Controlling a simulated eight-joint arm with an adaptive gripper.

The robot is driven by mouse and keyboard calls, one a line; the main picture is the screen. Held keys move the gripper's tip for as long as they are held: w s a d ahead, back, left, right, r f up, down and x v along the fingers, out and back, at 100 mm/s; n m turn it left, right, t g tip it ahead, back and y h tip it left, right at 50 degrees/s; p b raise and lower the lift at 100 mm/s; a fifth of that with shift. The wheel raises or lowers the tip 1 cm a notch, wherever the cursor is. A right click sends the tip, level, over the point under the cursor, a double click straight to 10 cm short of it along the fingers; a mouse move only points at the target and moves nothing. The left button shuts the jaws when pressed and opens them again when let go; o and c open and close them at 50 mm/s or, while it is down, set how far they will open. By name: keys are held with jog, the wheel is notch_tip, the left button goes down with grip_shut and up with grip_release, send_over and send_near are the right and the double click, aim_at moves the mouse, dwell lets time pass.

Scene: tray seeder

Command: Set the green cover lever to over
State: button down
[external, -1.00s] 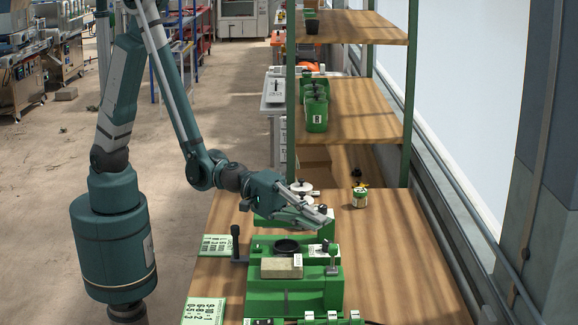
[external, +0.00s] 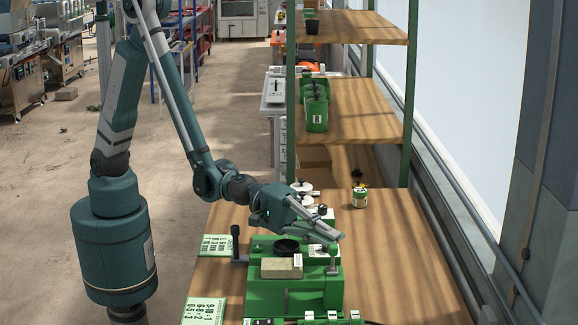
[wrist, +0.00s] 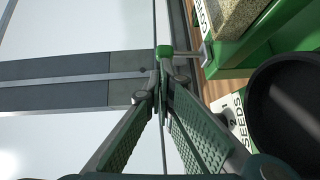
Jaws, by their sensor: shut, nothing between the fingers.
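The green seeder machine (external: 290,292) stands on the bench. At its right side is the cover lever (external: 333,257), a short upright metal stem with a green knob. In the wrist view the green knob (wrist: 164,51) shows right at the fingertips, with its metal rod running right toward a "COVER" label (wrist: 203,12). My gripper (external: 338,237) is shut and empty, its tips just above the knob in the external view. Its fingers also show in the wrist view (wrist: 160,82). I cannot tell whether the tips touch the knob.
A block of tan material (external: 282,268) sits on the machine beside a black round cup (external: 287,247); a "SEEDS" label is near the cup in the wrist view. A crank handle (external: 236,243) stands at the left. A small jar (external: 360,197) is farther back. The bench right of the machine is clear.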

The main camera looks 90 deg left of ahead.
jog(key=shift+d+r, duration=0.3)
jog(key=shift+d, duration=0.4)
jog(key=shift+d+r, duration=0.3)
jog(key=shift+d, duration=0.4)
jog(key=s+a+r+p, duration=0.1)
jog(key=s+a+r, duration=0.1)
jog(key=a, duration=0.3)
jog(key=s+a+r+p, duration=0.1)
jog(key=s+a+r, duration=0.1)
jog(key=s+a, duration=0.3)
jog(key=shift+r, duration=0.25)
jog(key=shift+a, duration=0.1)
